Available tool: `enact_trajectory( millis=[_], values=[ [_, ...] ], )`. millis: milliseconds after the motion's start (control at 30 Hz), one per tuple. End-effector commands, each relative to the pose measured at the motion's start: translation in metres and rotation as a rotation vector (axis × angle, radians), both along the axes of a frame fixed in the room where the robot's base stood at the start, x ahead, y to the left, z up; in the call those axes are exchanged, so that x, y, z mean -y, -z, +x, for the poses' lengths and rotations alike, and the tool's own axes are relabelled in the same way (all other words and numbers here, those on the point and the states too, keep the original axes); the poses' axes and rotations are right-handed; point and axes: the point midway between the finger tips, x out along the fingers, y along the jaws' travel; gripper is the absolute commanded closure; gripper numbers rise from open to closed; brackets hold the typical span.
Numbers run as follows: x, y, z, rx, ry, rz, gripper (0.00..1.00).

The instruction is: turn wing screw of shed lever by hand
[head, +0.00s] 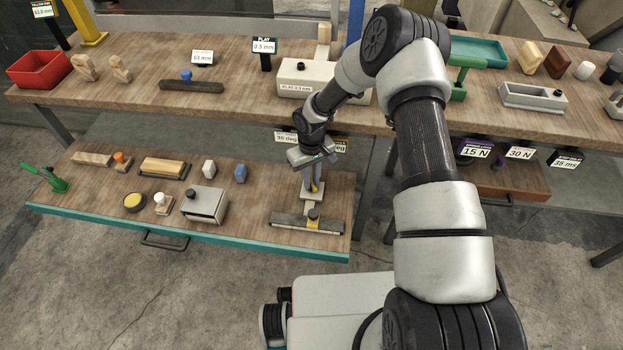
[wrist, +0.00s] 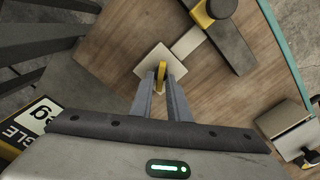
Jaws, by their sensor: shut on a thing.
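The yellow wing screw (wrist: 162,69) stands between my fingertips in the wrist view, above a pale square plate (wrist: 147,66). My gripper (wrist: 163,82) points down and is shut on the wing screw. In the head view my gripper (head: 313,191) is over the right part of the lower bench, with a bit of yellow showing between its fingers. A pale strip (wrist: 187,42) runs from the plate toward a dark bar with a yellow piece and a black knob (wrist: 219,8). The same dark bar (head: 285,221) lies near the front edge in the head view. The screw's base is partly hidden.
An angle sign (head: 286,138) stands close behind my gripper and shows at the left in the wrist view (wrist: 38,118). A grey metal box with a black knob (head: 205,205) is to the left. Small blocks stand farther left. The upper bench (head: 225,108) rises behind.

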Motion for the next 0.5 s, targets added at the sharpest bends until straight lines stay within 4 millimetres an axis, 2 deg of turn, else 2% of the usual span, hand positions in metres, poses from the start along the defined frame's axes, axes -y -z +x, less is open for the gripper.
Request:
enact_trajectory(
  millis=[367, 400, 467, 500],
  values=[
    [-0.0006, -0.0011, 0.001, 0.003, -0.006, 0.001, 1.0],
    [-0.0006, -0.0011, 0.001, 0.003, -0.006, 0.001, 0.83],
    [-0.0005, -0.0012, 0.0011, 0.003, -0.006, 0.001, 0.73],
    [-0.0005, -0.001, 0.001, 0.002, -0.006, 0.001, 0.73]
  ],
)
